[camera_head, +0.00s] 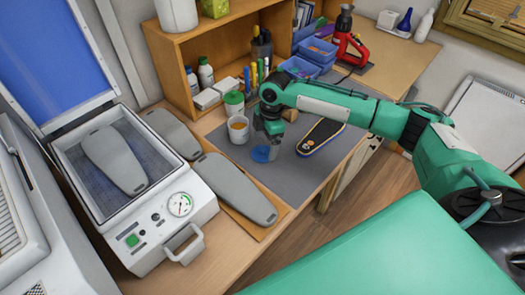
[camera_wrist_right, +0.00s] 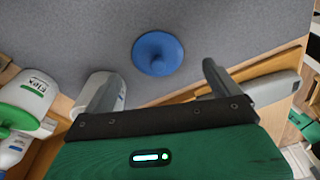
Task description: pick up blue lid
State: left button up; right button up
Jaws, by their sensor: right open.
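The blue lid (camera_head: 261,154) lies on the grey mat (camera_head: 308,180) on the workbench, partly hidden by my right gripper in the head view. In the right wrist view it is a round blue disc (camera_wrist_right: 158,54) with a small knob in its middle. My right gripper (camera_head: 270,141) is above the lid and apart from it. Its two fingers are spread wide and empty in the right wrist view (camera_wrist_right: 158,80), with the lid ahead of the gap between them. My left gripper is not in view.
A white cup (camera_head: 238,133) and a green-lidded container (camera_head: 234,103) stand left of my gripper. A dark insole (camera_head: 320,137) lies to its right. Grey insole forms (camera_head: 235,187) and a press with a gauge (camera_head: 180,204) are at left. A wooden shelf (camera_head: 180,70) stands behind.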

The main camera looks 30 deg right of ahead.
aim_at(263, 148)
jog(key=f, duration=0.1)
jog(key=f+p, duration=0.1)
jog(key=f, duration=0.1)
jog(key=shift+w+a+f, duration=0.15)
jog(key=shift+a+f, duration=0.05)
jog(key=shift+f, duration=0.1)
jog(key=c, duration=1)
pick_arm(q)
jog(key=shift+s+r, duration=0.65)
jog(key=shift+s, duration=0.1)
pick_arm(e)
jog(key=shift+c, duration=0.2)
